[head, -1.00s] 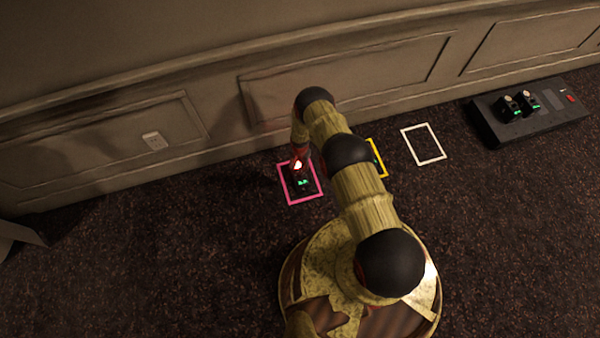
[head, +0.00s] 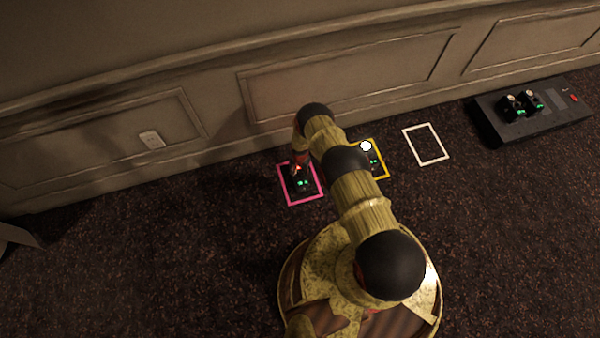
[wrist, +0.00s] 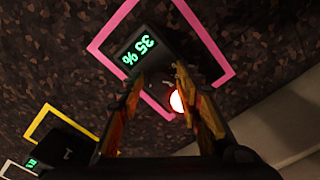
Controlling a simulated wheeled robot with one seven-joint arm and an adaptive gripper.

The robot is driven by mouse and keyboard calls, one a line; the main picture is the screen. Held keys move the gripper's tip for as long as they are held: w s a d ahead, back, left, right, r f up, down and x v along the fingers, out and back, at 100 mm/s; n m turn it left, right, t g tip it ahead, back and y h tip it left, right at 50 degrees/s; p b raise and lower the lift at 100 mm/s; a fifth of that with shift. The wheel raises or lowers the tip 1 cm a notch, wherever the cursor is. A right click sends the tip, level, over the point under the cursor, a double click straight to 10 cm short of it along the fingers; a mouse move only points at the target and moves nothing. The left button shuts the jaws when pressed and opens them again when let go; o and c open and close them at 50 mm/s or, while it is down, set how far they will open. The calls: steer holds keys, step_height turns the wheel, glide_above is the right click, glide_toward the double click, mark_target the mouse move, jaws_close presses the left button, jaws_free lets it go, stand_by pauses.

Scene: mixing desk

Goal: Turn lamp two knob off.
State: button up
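My gripper (wrist: 159,75) has its fingertips apart on either side of the dark lower part of a black dimmer box reading 35 % in green (wrist: 140,52). Whether they touch a knob there is hidden. A small glowing red-white lamp (wrist: 177,101) shows by the right finger. In the head view this box (head: 303,184) sits in a pink square outline (head: 320,187), partly behind my gripper. A second box (head: 374,161) with a green readout stands in a yellow outline, with a white lamp (head: 366,146) above. I cannot read which is lamp two.
A white square outline (head: 425,144) on the dark carpet is empty. A black mixing desk (head: 545,123) with two knobs, green readouts and a red button stands at the right. The panelled wall (head: 350,78) runs close behind.

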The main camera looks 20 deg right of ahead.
jaws_close()
steer(key=shift+n, duration=0.3)
stand_by(0.3)
steer(key=n, duration=0.3)
steer(key=shift+n, duration=2.1)
steer(key=shift+o, duration=0.8)
jaws_free()
